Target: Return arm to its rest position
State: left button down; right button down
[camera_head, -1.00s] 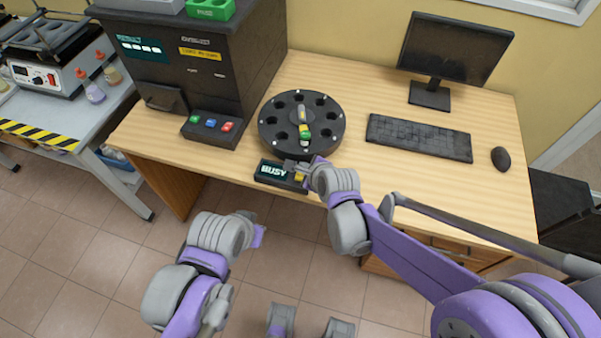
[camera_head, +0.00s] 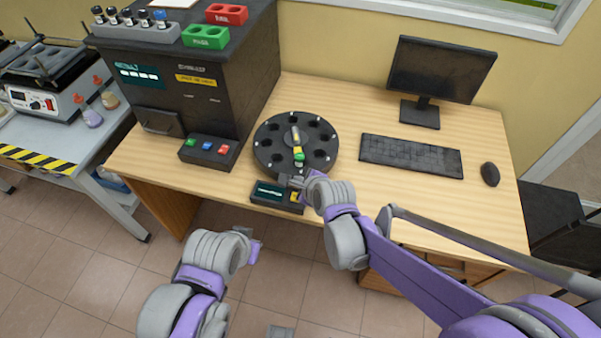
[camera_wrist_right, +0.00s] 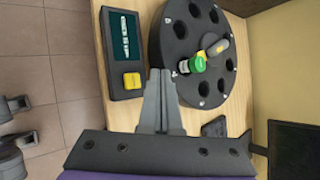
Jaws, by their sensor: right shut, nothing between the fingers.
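My right gripper (camera_head: 290,182) is over the front edge of the desk, between the small display box (camera_head: 265,192) and the black round carousel (camera_head: 263,160). In the right wrist view the fingers (camera_wrist_right: 161,76) are shut with nothing between them. They point between the display box's yellow button (camera_wrist_right: 132,80) and the carousel (camera_wrist_right: 166,62).
A black analyser (camera_head: 215,110) stands at the desk's left, with coloured buttons in front and vials, a green and a red rack on top. Monitor (camera_head: 440,70), keyboard (camera_head: 410,156) and mouse (camera_head: 490,174) are at the right. The floor in front is open.

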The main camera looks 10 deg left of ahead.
jog(key=s+d+r+n+h, duration=0.1)
jog(key=s+d+n+h, duration=0.1)
jog(key=s+d+n, duration=0.4)
jog(key=s+d+r+n+g+h+p, duration=0.1)
jog(key=s+d+n, duration=0.5)
jog(key=d, duration=0.7)
jog(key=s+d+r+n+h+p, duration=0.1)
jog(key=s+d+r+n+h, duration=0.2)
jog(key=s+d+n, duration=0.4)
jog(key=s+d, duration=0.1)
jog(key=d, duration=0.2)
jog(key=shift+d+g, duration=0.3)
jog(key=shift+w, duration=0.1)
dwell(1.1)
